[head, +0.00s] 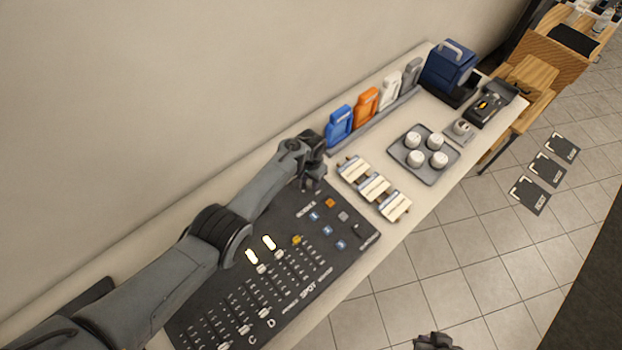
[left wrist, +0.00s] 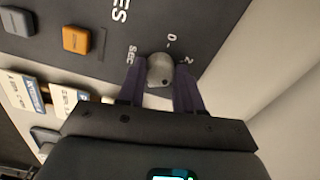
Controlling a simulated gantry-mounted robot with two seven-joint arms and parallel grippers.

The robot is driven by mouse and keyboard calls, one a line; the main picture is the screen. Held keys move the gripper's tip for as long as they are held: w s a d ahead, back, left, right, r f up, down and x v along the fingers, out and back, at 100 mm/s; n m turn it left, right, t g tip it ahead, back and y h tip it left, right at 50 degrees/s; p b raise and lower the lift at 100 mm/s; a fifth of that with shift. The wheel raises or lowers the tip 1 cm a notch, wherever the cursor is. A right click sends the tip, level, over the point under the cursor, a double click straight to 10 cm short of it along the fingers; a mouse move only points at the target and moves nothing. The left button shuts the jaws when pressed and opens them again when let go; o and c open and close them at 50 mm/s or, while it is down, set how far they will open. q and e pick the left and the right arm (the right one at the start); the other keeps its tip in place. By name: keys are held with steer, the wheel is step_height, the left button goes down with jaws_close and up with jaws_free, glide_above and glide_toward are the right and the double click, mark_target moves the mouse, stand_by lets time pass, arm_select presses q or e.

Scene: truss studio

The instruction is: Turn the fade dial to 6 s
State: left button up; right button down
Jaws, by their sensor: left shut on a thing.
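The fade dial (left wrist: 160,70) is a round grey knob on the dark control panel, with "0", "2" and "SEC" marks beside it in the left wrist view. My left gripper (left wrist: 161,85) has its two fingers on either side of the knob and is shut on it. In the head view my left gripper (head: 311,176) is at the panel's (head: 345,240) far corner and hides the dial. The knob's pointer is too small to read, and no "6" mark shows. What seems to be part of my right gripper (head: 433,342) shows at the bottom edge; its fingers cannot be made out.
An orange button (left wrist: 76,39) is near the dial. Several cream-topped blocks (head: 373,186) lie right of the panel. A blue holder (head: 339,125) and an orange one (head: 366,105) stand along the wall. A grey tray (head: 443,172) holds several white round pieces.

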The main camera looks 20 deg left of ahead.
arm_select(q)
steer(key=m, duration=0.5)
steer(key=shift+f+m+b, duration=0.1)
steer(key=shift+m+b, duration=0.2)
steer(key=shift+b, duration=0.05)
steer(key=m+b, duration=0.1)
steer(key=m, duration=0.4)
steer(key=shift+m, duration=0.3)
steer(key=o, duration=1)
steer(key=shift+o, duration=0.2)
